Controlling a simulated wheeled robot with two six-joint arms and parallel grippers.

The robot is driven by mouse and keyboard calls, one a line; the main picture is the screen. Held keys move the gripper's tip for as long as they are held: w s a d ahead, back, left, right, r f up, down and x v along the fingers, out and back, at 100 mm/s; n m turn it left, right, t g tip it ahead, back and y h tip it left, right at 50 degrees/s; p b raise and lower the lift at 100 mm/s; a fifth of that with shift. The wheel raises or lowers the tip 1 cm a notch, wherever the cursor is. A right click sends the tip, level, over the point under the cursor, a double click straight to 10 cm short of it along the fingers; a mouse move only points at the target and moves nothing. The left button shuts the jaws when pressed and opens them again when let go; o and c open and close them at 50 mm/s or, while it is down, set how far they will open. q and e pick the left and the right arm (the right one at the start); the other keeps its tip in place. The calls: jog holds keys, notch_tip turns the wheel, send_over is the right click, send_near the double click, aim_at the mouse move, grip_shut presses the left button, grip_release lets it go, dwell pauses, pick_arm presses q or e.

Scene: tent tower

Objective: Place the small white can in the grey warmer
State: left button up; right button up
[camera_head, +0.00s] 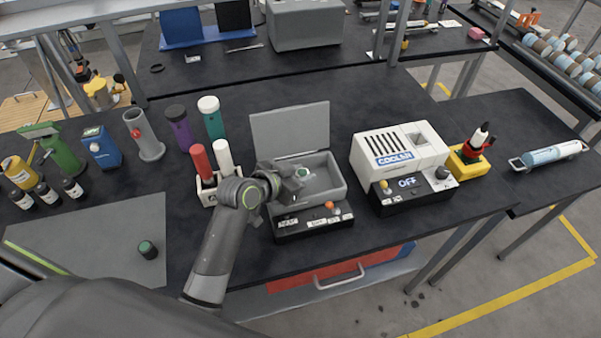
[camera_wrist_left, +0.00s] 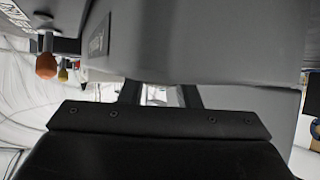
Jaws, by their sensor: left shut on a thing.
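The grey warmer (camera_head: 335,195) stands in the middle of the bench with its lid (camera_head: 290,130) raised. My left gripper (camera_head: 300,174) is over the warmer's open well, reaching in from its left side. It is shut on a small whitish can with a green top (camera_head: 302,171), mostly hidden by the gripper. Whether the can touches the well floor cannot be told. In the left wrist view the fingers (camera_wrist_left: 160,95) show with a small pale patch between them, close to a large grey surface. My right gripper is not in view.
A white cooler (camera_head: 400,148) reading OFF stands right of the warmer. A rack with red and white cylinders (camera_head: 207,190) stands close on its left. Bottles stand at the far left.

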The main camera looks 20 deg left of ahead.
pick_arm(q)
jog(key=shift+f, duration=0.5)
jog(key=o, duration=0.9)
jog(key=shift+o, duration=0.2)
jog(key=shift+r, duration=0.15)
jog(key=shift+r, duration=0.25)
jog(key=v, duration=1.2)
jog(key=shift+r+b, duration=0.35)
jog(key=shift+b, duration=0.05)
